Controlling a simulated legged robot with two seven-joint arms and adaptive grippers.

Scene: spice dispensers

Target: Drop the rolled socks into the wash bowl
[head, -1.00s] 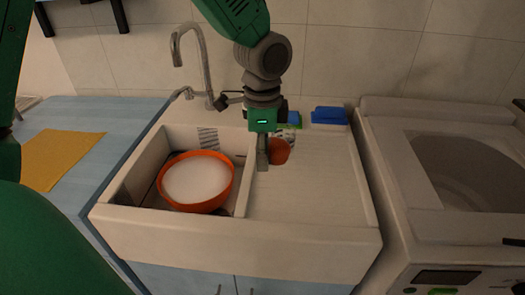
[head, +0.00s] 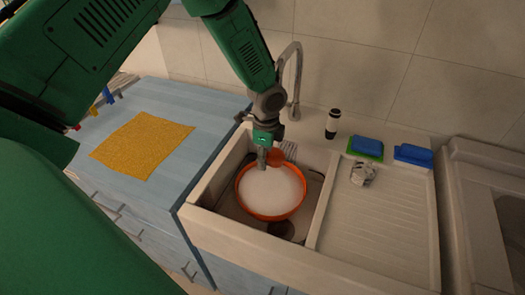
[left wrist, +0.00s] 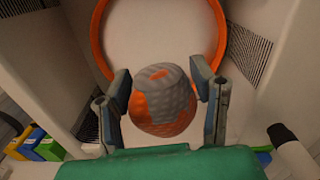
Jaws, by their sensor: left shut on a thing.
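The rolled socks (head: 276,156) are an orange and grey ball. My left gripper (head: 268,160) is shut on them and holds them above the back part of the wash bowl. In the left wrist view the socks (left wrist: 163,102) sit between the two fingers. The orange wash bowl (head: 270,217) stands in the left basin of the sink and is full of something white. Its rim also shows beyond the socks in the left wrist view (left wrist: 221,38). My right gripper is not in view.
A grey-white crumpled thing (head: 362,174) lies on the ribbed drainboard (head: 380,225). A dark-capped bottle (head: 332,124), a blue-green sponge (head: 367,147) and a blue item (head: 413,156) stand along the back. The tap (head: 297,80) rises behind the basin. A yellow cloth (head: 143,144) lies on the left counter.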

